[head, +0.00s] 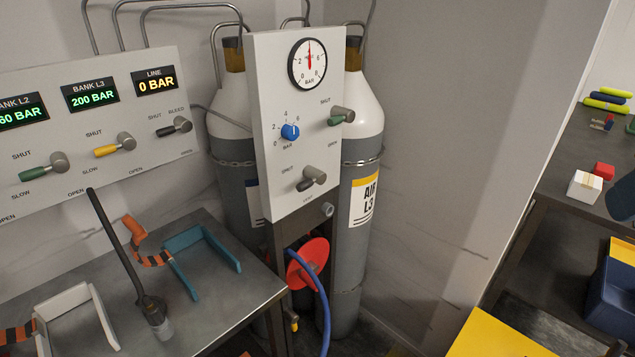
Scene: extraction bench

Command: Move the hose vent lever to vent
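The lever with a dark grey handle (310,180) sits low on the upright grey panel (270,205), in the head view. Its handle points left and slightly down from its round pivot. A small label that seems to read SHUT is to its left, and a blurred label is below it. I cannot read that lower label surely. A blue hose (318,283) hangs below the panel in front of a red disc (309,260). My gripper is not in view, and nothing touches the lever.
A green-handled lever (340,116), blue knob (290,131) and round gauge (310,64) share the panel. Grey cylinders (370,130) stand behind. A wide panel (90,130) with three levers is left, above a bench (215,300) with brackets and a black rod (118,243).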

